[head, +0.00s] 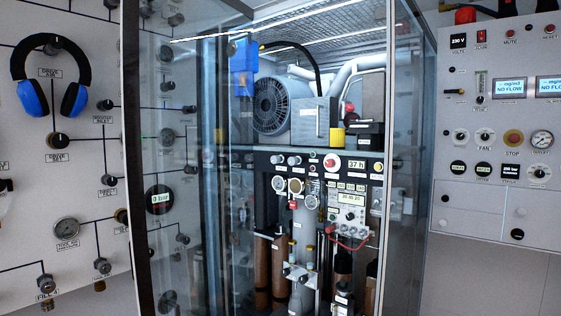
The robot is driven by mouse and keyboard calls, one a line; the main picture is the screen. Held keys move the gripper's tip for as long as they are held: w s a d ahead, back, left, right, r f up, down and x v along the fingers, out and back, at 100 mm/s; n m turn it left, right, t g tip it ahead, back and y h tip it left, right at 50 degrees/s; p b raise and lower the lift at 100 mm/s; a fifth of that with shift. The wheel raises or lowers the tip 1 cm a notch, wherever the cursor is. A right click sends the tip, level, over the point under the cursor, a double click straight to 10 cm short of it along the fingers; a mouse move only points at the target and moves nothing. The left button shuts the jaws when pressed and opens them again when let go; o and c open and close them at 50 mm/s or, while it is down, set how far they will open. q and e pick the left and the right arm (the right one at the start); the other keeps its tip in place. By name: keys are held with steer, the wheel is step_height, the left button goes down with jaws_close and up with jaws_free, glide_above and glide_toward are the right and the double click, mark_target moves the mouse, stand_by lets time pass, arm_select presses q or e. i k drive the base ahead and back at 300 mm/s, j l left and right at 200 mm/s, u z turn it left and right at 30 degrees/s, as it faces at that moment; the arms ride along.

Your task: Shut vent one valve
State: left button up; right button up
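A left wall panel (30,200) carries several black valve knobs joined by black lines. One black knob (58,139) sits below the headphones, and another knob (110,181) is near the cabinet's edge. Brass and steel fittings (102,266) are low on the panel, one labelled like a fill point. I cannot make out a label reading vent one, so I cannot tell which valve it is. More knobs show through the cabinet's glass side (165,180). Neither of my grippers is in view.
A glass-sided cabinet with a compressor (270,105), gauges and cylinders (281,268) fills the middle. A right control panel (470,215) has displays, knobs and a stop button (513,138).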

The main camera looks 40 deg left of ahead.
mark_target(275, 159)
steer(key=u, duration=1.25)
